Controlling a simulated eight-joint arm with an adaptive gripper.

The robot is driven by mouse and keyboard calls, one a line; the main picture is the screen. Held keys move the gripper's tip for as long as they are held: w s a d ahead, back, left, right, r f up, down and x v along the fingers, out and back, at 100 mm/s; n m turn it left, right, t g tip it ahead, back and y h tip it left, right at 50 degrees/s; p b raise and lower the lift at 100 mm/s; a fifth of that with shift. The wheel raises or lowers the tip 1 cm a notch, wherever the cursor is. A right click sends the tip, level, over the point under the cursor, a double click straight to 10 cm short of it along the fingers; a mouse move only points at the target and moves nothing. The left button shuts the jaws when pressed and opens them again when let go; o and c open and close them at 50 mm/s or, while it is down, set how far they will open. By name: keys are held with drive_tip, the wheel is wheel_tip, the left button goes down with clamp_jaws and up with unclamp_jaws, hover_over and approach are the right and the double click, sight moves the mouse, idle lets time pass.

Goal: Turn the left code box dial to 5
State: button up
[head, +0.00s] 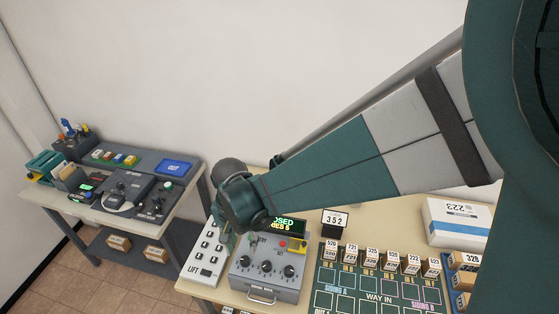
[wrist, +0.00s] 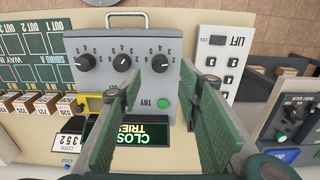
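The grey code box (wrist: 130,45) has three black dials in a row. It appears upside down in the wrist view, so its left dial (wrist: 160,62) is the rightmost there. In the head view the left dial (head: 246,262) is at the left of the row. Its exact setting is too small to read. My gripper (wrist: 161,86) is open and empty, its green fingers spread on either side of the left dial in the wrist view. I see no contact with the dial. In the head view my wrist hides most of the gripper.
A green TRY button (wrist: 163,103) lies between the fingers in view. The LIFT keypad (head: 207,256) stands close on the left, the WAY IN board (head: 380,298) on the right.

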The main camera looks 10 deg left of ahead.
sight(245, 260)
drive_tip(key=shift+f, duration=0.15)
drive_tip(key=shift+f, duration=3.7)
drive_tip(key=shift+c, duration=0.5)
drive_tip(key=c, duration=0.8)
